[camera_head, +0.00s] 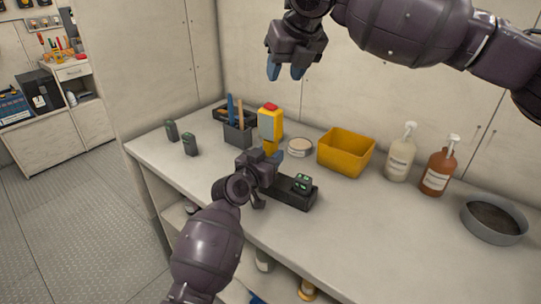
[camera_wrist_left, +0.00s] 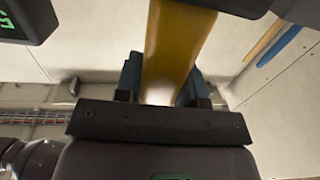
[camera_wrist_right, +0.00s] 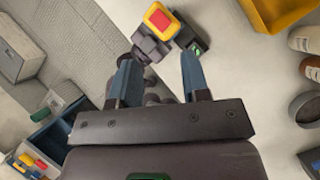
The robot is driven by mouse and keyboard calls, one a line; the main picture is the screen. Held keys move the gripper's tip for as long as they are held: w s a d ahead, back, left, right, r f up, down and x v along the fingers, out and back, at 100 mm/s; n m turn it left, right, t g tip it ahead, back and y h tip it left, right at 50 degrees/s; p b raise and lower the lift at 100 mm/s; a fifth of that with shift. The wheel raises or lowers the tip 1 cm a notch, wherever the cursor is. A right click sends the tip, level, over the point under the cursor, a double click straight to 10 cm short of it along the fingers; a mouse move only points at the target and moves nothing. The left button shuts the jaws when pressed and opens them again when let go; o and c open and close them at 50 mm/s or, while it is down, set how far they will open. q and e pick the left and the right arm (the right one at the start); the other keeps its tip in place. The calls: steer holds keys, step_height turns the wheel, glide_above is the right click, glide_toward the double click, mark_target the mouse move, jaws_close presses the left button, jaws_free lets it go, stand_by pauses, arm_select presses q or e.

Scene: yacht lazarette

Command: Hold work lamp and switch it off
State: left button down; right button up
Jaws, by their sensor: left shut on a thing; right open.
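The work lamp (camera_head: 270,128) is yellow with a red button on its top and stands upright above the workbench. My left gripper (camera_head: 268,160) is shut on its lower body. In the left wrist view the yellow lamp body (camera_wrist_left: 172,45) runs between the blue fingers (camera_wrist_left: 160,85). Whether its base touches anything is hidden by my gripper. My right gripper (camera_head: 286,72) is open and empty, high above and behind the lamp. In the right wrist view the lamp (camera_wrist_right: 158,18) with its red button shows beyond the open fingertips (camera_wrist_right: 157,68). Whether the lamp is lit cannot be told.
A black charger tray (camera_head: 290,198) with a green-lit block (camera_head: 303,183) sits beside my left gripper. Behind are a tool holder (camera_head: 238,133), a round tin (camera_head: 300,146) and a yellow bin (camera_head: 345,152). Pump bottles (camera_head: 400,158) and a grey bowl (camera_head: 494,219) stand right.

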arm_select(q)
steer(key=c, duration=1.4)
jaws_free()
steer(key=c, duration=0.4)
arm_select(e)
steer(key=shift+c, duration=1.2)
steer(key=shift+s+a+r, duration=0.1)
steer(key=shift+a+r, duration=0.05)
steer(key=shift+a, duration=0.15)
steer(key=shift+c, duration=1.1)
steer(key=a, duration=0.2)
steer(key=a+r, duration=0.1)
steer(key=shift+s, duration=0.3)
jaws_close()
steer(key=m+g+h, duration=0.2)
steer(key=m+g, duration=0.1)
steer(key=m, duration=3.3)
glide_above(268, 104)
steer(key=shift+f, duration=3.25)
